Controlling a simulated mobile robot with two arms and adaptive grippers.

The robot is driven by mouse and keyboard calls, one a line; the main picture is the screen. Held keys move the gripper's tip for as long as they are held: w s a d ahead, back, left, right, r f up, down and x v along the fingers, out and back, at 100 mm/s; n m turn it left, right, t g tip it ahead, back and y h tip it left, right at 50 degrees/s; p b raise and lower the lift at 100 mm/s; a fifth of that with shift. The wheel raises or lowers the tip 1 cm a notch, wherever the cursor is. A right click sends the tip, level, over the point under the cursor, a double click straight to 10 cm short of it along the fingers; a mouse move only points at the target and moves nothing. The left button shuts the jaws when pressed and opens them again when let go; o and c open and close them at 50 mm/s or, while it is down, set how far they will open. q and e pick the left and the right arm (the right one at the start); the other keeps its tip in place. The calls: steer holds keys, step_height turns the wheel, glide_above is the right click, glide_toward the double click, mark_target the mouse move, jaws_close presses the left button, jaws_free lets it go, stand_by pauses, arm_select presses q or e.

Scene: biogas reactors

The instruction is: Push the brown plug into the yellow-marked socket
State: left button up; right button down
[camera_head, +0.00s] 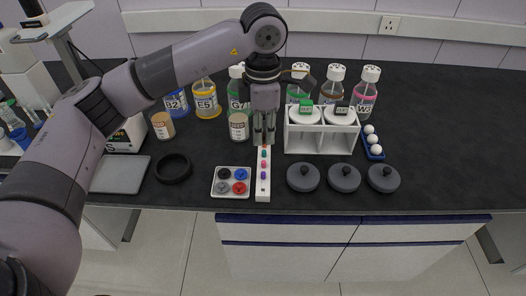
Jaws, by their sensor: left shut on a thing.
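My left gripper (264,138) points straight down over the far end of a white socket strip (263,192). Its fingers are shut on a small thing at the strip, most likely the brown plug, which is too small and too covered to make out. The yellow-marked socket cannot be made out; the fingers cover the strip's far end. Nearer along the strip, teal, red and purple pieces show in a row. A white tray (232,194) left of the strip holds black, blue, grey and red round pieces. My right gripper is not in view.
A white rack (320,143) with two jars stands right of the gripper. Three dark lidded discs (344,178) lie before it. Labelled bottles (205,100) stand behind. A black ring (173,168) lies at left. The dark bench is clear at far right.

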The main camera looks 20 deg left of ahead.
arm_select(q)
steer(key=shift+r+p, duration=0.45)
steer(key=shift+r, duration=1)
steer(key=shift+r, duration=0.1)
